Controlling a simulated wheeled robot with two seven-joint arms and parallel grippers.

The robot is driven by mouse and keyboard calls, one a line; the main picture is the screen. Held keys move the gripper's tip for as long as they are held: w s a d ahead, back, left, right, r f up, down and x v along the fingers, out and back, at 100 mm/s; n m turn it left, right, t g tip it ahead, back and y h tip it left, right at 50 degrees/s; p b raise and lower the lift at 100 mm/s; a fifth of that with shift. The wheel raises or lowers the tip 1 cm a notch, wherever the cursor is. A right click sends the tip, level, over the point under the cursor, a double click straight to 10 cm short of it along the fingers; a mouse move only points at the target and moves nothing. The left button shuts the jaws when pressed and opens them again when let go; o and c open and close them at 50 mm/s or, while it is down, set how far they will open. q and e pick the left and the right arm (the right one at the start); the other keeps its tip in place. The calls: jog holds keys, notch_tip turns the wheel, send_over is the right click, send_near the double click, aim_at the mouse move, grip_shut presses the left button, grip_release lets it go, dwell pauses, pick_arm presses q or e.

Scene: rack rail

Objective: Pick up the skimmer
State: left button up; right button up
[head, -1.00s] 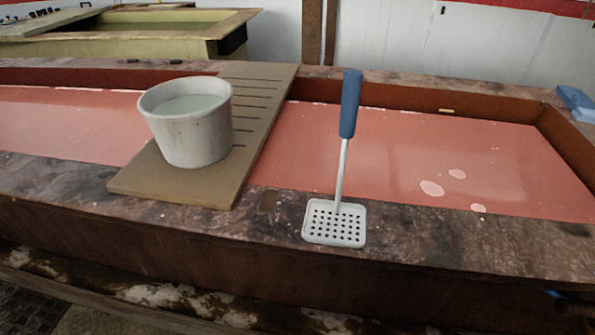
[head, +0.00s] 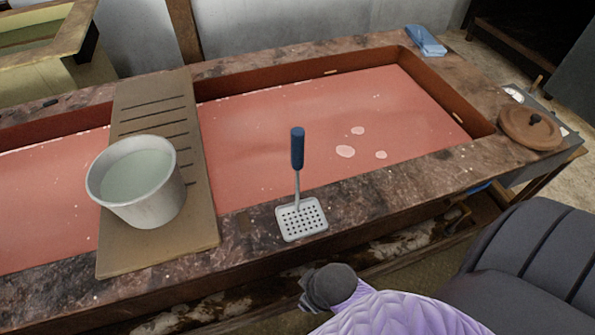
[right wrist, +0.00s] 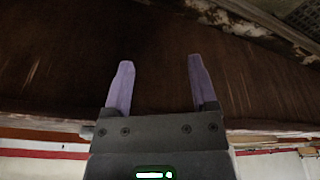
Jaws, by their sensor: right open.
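The skimmer (head: 301,219) has a pale, square, perforated plate resting on the front rim of the trough (head: 400,182). Its thin shaft and blue handle (head: 297,148) rise from the plate and show against the pink liquid. My right gripper (right wrist: 160,62) shows in the right wrist view, with its two purple fingers apart and nothing between them. It faces a dark brown wooden surface, and the skimmer is not in that view. My left gripper is not in view.
A white bucket (head: 160,212) of pale liquid stands on a grooved board (head: 150,112) across the trough, left of the skimmer. A blue cloth (head: 425,40) and a round brown lid (head: 532,127) lie on the rim at the right. The rim right of the skimmer is clear.

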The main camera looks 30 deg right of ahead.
jog(key=w+a+r+n+y+p, duration=0.1)
jog(key=w+r+p, duration=0.1)
jog(key=r, duration=0.5)
jog(key=w+a+r+n+p, duration=0.1)
jog(key=w+r+p, duration=0.15)
jog(key=r, duration=0.45)
notch_tip(320, 180, up, 21)
jog(key=n+g+h+p, duration=0.1)
jog(key=n+g+p, duration=0.15)
jog(key=n, duration=0.95)
send_over(297, 131)
jog(key=shift+s+a+f, duration=0.1)
jog(key=shift+s+a, duration=0.1)
jog(key=shift+s, duration=0.05)
jog(key=shift+d, duration=0.25)
jog(key=f, duration=0.9)
jog(key=shift+w+f, duration=0.2)
jog(key=shift+w, duration=0.05)
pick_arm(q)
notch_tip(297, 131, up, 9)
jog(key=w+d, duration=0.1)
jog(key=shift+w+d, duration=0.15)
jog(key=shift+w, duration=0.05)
pick_arm(e)
grip_shut()
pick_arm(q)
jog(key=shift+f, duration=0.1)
pick_arm(e)
jog(key=shift+r, duration=0.1)
